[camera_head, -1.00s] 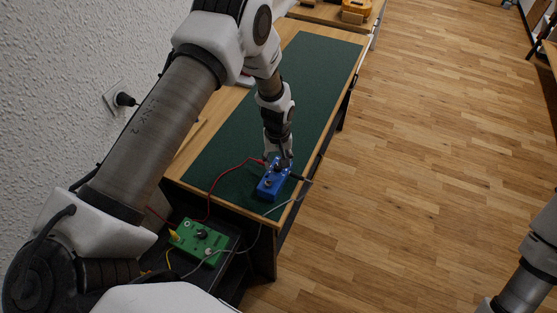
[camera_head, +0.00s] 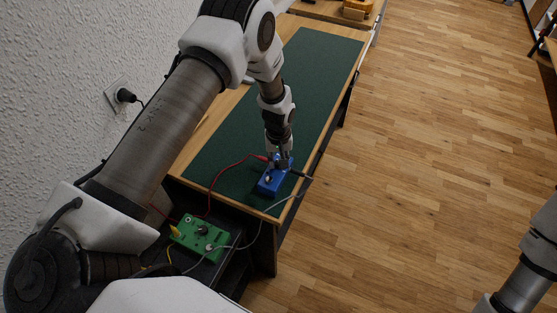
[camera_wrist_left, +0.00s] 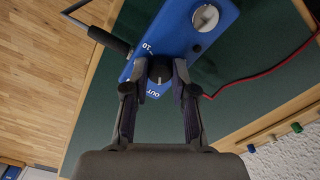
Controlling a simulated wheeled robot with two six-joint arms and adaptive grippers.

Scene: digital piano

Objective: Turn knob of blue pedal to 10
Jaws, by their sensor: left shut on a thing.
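The blue pedal (camera_head: 269,185) lies on the green mat, close to its right edge. In the left wrist view the blue pedal (camera_wrist_left: 178,33) shows a round silver footswitch (camera_wrist_left: 206,17), a printed "10" and the word "OUT". My left gripper (camera_head: 281,163) points down over the far part of the pedal. In the wrist view my left gripper (camera_wrist_left: 160,76) has its two fingertips on either side of the dark knob (camera_wrist_left: 160,67) and is shut on it. The knob's pointer is too small to read surely. My right gripper is outside the picture.
A green pedal (camera_head: 199,236) with cables sits lower, beside the table's near end. A red cable (camera_head: 212,188) and a grey cable (camera_head: 283,203) run to the blue pedal. The green mat (camera_head: 310,80) beyond the pedal is clear. The wall is at left.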

